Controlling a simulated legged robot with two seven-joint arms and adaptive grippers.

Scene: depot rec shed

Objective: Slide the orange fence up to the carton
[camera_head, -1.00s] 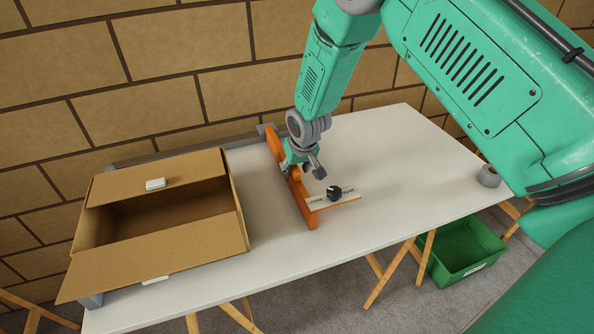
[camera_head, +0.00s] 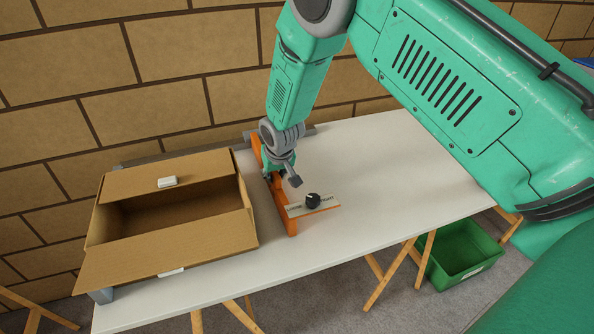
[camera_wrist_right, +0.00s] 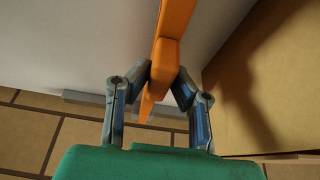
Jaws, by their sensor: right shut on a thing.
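The orange fence (camera_head: 291,224) stands across the white table, right of the open cardboard carton (camera_head: 165,243). A narrow strip of bare table shows between them. My right gripper (camera_head: 273,178) is shut on the fence around its middle. In the right wrist view both fingers of the right gripper (camera_wrist_right: 162,82) press on either side of the orange fence (camera_wrist_right: 173,30), and the carton (camera_wrist_right: 285,70) fills the right side. The fingertips are partly hidden by the arm in the head view. My left gripper is not in view.
A lettered plate with a black knob (camera_head: 313,200) sticks out to the right from the fence's near end. A grey rail (camera_head: 186,155) runs along the table's back edge. The table (camera_head: 390,160) is clear to the right. A green crate (camera_head: 462,253) stands on the floor.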

